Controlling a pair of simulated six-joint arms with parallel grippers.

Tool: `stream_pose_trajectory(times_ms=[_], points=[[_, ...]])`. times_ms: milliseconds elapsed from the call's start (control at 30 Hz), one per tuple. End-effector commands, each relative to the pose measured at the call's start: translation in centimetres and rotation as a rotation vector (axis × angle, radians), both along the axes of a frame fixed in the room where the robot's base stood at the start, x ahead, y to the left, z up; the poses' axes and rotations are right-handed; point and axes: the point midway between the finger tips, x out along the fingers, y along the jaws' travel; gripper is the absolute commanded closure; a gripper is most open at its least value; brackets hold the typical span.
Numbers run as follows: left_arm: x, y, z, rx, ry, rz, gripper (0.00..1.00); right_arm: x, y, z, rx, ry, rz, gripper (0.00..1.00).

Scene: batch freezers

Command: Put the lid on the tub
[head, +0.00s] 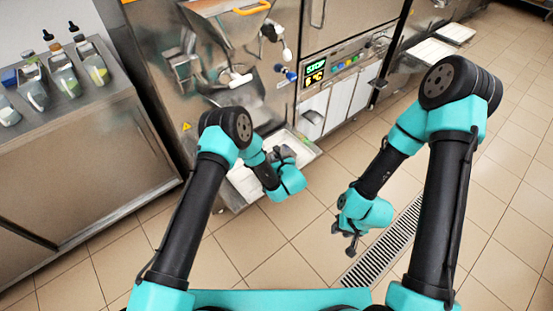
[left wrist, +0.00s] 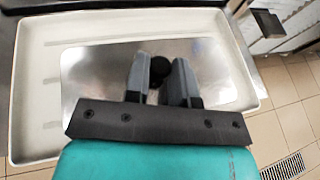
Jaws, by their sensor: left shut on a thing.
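The white tub (left wrist: 30,95) is a shallow open tray that fills much of the left wrist view. Its rim also shows in the head view (head: 308,148), below the freezer front and partly behind my left arm. The lid (left wrist: 85,70) is a shiny metal plate with a black knob (left wrist: 158,67). My left gripper (left wrist: 160,70) is shut on the knob; it also shows in the head view (head: 283,156). The lid lies within the tub's outline as seen from above; I cannot tell whether it touches the tub. My right gripper (head: 345,238) is open and empty above the floor.
The steel batch freezer (head: 215,60) with a lit display (head: 315,72) stands behind the tub. A steel counter (head: 70,130) with several bottles is at the left. A floor drain (head: 385,245) runs at the right. The tiled floor in front is clear.

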Motion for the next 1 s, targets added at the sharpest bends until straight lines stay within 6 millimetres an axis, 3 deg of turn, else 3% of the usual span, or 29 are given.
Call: stream_pose_trajectory(times_ms=[900,933,1000], points=[[0.0,0.01,-0.13,0.0,0.0,-0.002,1.0,0.0,0.0,0.0,0.0,0.0,0.0,0.63],[0.01,0.0,-0.13,0.0,0.0,-0.002,0.76,0.0,0.0,0.0,0.0,0.0,0.0,0.63],[0.01,0.0,-0.13,0.0,0.0,-0.002,0.69,0.0,0.0,0.0,0.0,0.0,0.0,0.63]])
